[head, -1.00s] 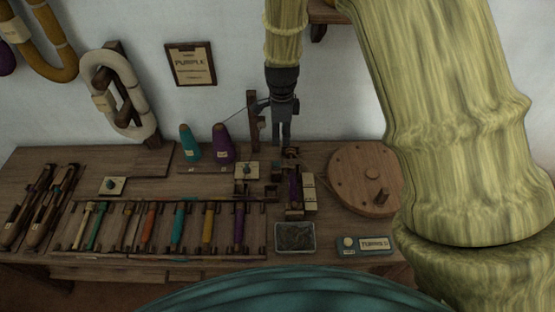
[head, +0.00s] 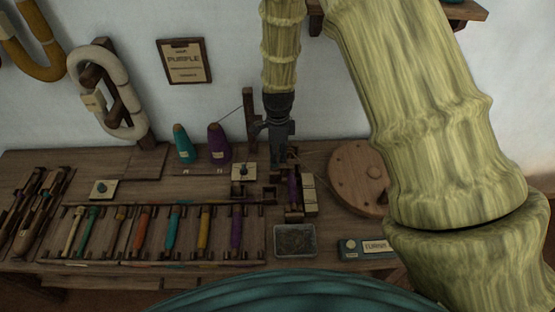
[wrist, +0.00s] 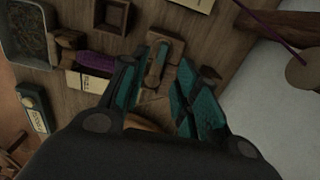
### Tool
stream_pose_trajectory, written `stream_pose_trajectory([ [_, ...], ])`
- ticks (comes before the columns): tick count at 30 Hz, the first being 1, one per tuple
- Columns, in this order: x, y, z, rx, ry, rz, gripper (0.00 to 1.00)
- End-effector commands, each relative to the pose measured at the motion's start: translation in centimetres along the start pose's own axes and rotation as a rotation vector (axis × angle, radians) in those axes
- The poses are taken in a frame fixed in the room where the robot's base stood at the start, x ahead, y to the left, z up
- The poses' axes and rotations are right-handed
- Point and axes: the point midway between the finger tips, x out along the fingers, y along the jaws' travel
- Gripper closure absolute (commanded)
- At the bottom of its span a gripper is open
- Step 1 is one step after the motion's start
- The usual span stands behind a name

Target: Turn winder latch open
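The winder (head: 293,188) stands on the bench with a purple bobbin on it; the bobbin also shows in the wrist view (wrist: 103,63). A small wooden block with a narrow greenish lever (wrist: 159,62), which looks like the winder latch, lies just past my fingertips in the wrist view. In the head view my gripper hides that spot. My gripper (head: 278,158) points down just behind the winder. In the wrist view its teal fingers (wrist: 160,80) stand apart, one on each side of the block's near end, with nothing held. Whether they touch the lever cannot be told.
A round wooden disc (head: 358,178) stands close to the right. Purple (head: 218,145) and teal (head: 184,145) cones and a post (head: 251,120) are left of my gripper. A rack of coloured bobbins (head: 165,232), a grey tray (head: 295,240) and a labelled box (head: 366,248) lie in front.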

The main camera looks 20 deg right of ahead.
Motion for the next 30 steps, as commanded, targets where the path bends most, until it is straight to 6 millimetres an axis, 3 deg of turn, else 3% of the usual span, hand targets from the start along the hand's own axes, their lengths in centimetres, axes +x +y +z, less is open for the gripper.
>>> stream_pose_trajectory([
  [12,4.2,0.0,0.1,-0.002,0.001,0.001,0.69],
  [25,4.8,0.0,0.1,-0.001,0.0,-0.001,0.69],
  [30,4.8,0.0,0.1,-0.001,0.0,-0.001,0.98],
])
